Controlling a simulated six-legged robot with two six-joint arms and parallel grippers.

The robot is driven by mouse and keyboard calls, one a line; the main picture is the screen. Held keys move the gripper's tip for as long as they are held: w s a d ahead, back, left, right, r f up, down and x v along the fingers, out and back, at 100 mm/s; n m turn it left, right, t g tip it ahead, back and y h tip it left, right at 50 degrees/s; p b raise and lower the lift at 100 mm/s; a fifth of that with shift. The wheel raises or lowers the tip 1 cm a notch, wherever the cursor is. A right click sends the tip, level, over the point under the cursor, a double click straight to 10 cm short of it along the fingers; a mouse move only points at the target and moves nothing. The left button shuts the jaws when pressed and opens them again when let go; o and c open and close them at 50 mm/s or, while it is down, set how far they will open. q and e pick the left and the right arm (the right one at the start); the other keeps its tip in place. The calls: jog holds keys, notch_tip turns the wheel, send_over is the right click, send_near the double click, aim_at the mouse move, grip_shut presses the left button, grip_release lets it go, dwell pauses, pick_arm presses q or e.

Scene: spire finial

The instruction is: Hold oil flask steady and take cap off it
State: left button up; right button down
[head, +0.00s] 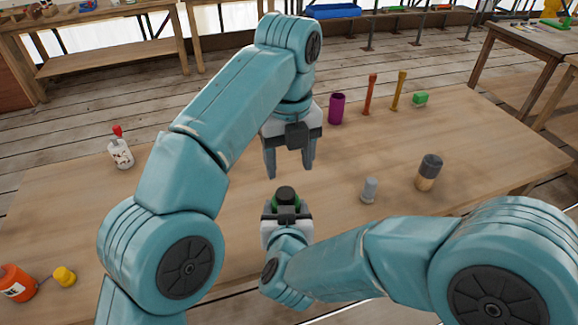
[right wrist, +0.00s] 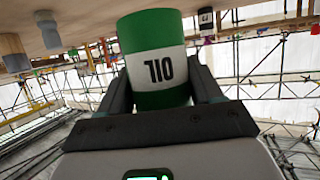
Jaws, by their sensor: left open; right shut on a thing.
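The oil flask (right wrist: 160,68) is green with a white band lettered OIL, which appears upside down in the right wrist view. My right gripper (right wrist: 163,92) is shut on it, one finger on each side. In the head view the flask's green shoulder (head: 273,204) shows in my right gripper (head: 287,213), seen from above. Its black cap (head: 286,193) is on top. My left gripper (head: 289,172) is open and empty, fingers pointing down, just behind and above the cap. I cannot tell whether the flask's base touches the table.
On the wooden table (head: 240,190) a grey bottle (head: 370,190) and a dark-topped cylinder (head: 429,173) stand to the right. A purple cup (head: 336,109), sticks and a green block (head: 420,99) are at the back. A red-topped white bottle (head: 121,154) and orange bottle (head: 17,284) are left.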

aim_at(289, 192)
pick_arm(q)
jog(key=shift+a+f, duration=0.1)
jog(key=shift+f, duration=3.75)
